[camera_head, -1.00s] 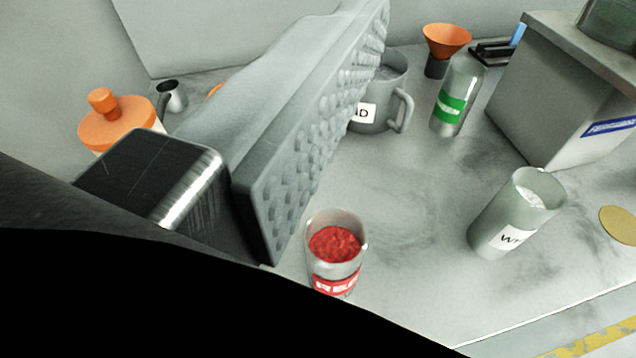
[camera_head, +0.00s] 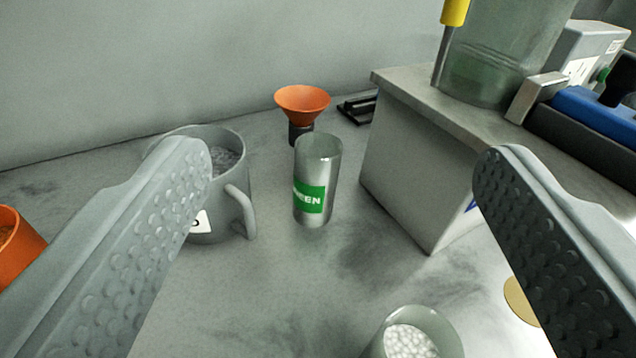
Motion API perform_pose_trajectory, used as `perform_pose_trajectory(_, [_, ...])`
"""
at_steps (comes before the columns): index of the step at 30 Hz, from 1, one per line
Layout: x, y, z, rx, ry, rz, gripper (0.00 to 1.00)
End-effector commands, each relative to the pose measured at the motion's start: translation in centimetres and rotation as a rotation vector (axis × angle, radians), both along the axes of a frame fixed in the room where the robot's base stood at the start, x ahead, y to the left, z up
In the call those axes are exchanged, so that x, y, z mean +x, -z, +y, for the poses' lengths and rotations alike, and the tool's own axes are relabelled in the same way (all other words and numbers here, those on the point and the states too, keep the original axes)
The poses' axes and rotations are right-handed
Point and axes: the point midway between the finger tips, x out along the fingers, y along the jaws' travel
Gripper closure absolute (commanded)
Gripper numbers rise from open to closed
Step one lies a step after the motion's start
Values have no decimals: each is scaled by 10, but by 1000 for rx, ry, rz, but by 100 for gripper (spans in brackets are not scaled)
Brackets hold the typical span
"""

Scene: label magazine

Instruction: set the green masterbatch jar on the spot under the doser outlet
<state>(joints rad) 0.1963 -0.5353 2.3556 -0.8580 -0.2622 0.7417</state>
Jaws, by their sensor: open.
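The green masterbatch jar (camera_head: 316,180) is a clear and silvery cylinder with a green label reading "EEN" in part. It stands upright on the grey bench, near the middle of the view. My gripper (camera_head: 345,165) is open, with one textured finger at the left and one at the right. The jar shows between the two fingers, beyond them and apart from both. A flat gold disc (camera_head: 520,300) lies on the bench at the lower right, partly hidden by the right finger. I cannot tell whether it is the spot under the doser outlet.
A grey mug (camera_head: 236,180) stands close left of the jar, its handle toward it. An orange funnel (camera_head: 302,105) is behind. A grey box-like stand (camera_head: 415,165) is at right. A jar of white pellets (camera_head: 412,340) is in front. An orange container (camera_head: 15,245) is far left.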

Motion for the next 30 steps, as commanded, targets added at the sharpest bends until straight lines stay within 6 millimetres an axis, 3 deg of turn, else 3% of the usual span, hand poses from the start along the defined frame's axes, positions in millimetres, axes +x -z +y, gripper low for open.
perform_pose_trajectory(6, [42,47,-13,16,-78,94,24])
perform_pose_trajectory(13, [65,90,-22,48,-151,197,24])
perform_pose_trajectory(22, [80,107,-22,63,-177,235,24])
perform_pose_trajectory(30, [116,119,-15,63,-176,235,24])
